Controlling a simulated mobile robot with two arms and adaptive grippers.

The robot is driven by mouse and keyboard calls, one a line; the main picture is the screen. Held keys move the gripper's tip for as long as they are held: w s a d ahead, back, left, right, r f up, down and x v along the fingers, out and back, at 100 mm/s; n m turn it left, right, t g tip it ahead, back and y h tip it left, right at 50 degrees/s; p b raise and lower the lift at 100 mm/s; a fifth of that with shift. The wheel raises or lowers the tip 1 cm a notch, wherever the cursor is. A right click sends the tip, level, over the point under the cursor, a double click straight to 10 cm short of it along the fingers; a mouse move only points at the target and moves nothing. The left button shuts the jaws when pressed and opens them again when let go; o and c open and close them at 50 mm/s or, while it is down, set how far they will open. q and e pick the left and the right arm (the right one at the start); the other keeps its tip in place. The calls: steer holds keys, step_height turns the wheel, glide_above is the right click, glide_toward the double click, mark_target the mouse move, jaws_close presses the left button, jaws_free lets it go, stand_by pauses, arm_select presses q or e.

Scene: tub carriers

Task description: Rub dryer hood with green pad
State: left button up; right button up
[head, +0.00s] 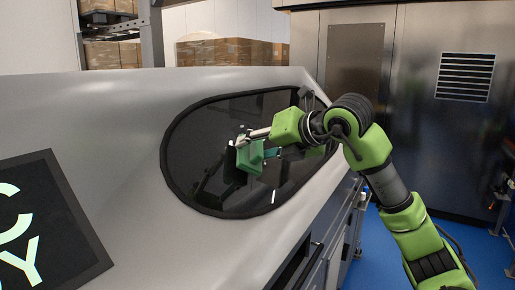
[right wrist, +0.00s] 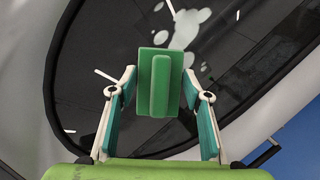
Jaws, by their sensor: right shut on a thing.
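The dryer hood (head: 120,130) is a large pale grey sloping shell with a dark oval window (head: 205,140). My right gripper (head: 246,146) is over the window, shut on the green pad (head: 252,160). In the right wrist view the pad (right wrist: 161,85), a green block with a raised grip, sits between the fingertips. White blotchy marks (right wrist: 184,28) show on the dark glass just beyond the pad. I cannot tell whether the pad touches the glass. My left gripper is not in view.
A black panel with pale letters (head: 45,225) is on the hood's front at left. Boxes on shelving (head: 225,52) stand behind. A steel cabinet with a vent (head: 464,77) stands at right, with blue floor (head: 385,245) before it.

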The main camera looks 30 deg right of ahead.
steer(key=shift+w+a+f, duration=0.3)
steer(key=shift+w+f, duration=0.2)
steer(key=shift+d, duration=0.1)
stand_by(0.3)
